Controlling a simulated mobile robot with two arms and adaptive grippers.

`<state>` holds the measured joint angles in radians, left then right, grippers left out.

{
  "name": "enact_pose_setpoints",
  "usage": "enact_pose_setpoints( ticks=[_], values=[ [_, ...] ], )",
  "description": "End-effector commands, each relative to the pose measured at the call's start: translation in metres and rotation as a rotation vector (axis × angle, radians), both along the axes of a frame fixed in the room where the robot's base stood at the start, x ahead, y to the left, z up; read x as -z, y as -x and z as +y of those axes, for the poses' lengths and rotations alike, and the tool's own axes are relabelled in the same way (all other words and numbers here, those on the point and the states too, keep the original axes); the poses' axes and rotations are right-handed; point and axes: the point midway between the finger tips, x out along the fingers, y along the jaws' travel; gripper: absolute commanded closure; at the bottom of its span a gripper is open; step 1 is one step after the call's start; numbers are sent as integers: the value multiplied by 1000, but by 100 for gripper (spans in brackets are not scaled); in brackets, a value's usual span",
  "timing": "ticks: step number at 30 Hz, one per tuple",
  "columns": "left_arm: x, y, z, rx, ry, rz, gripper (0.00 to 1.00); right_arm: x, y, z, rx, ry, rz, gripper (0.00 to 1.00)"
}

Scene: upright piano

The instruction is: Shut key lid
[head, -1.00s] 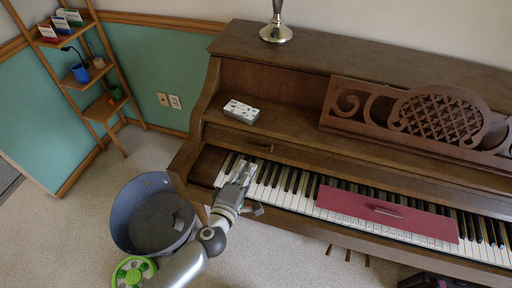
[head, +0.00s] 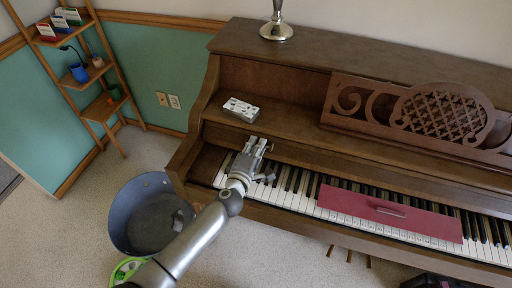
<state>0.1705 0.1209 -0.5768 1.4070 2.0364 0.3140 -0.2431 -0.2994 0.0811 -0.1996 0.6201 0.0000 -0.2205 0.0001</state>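The upright piano's key lid (head: 300,160) is a brown wooden panel pushed back above the keyboard, and the black and white keys (head: 290,186) are exposed. The lid's small handle, near its left end, is now hidden behind my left gripper (head: 256,145). That gripper reaches in over the left end of the keys, up to the lid's front edge. Its two fingers look apart, with a small gap between them. I cannot tell whether they touch the handle. My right gripper is not in view.
A red strip with a handle (head: 385,210) lies across the middle keys. A white box (head: 241,109) sits on the ledge above the lid. A carved music stand (head: 430,115) is at right. A grey-blue bin (head: 140,215) stands on the floor left of the piano.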

Motion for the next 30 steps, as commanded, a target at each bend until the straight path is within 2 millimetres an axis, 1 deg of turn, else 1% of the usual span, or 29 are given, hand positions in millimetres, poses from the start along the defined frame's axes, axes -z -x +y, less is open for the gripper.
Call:
enact_pose_setpoints(
  ticks=[4,6,8,22,30],
  values=[
    [0,0,0,0,0,0,84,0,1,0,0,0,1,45],
    [0,0,0,0,0,0,93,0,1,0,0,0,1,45],
    [0,0,0,0,0,0,100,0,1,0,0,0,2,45],
    [1,1,0,0,0,-2,100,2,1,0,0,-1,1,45],
    [6,8,2,0,6,-23,100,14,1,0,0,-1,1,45]
  ],
)
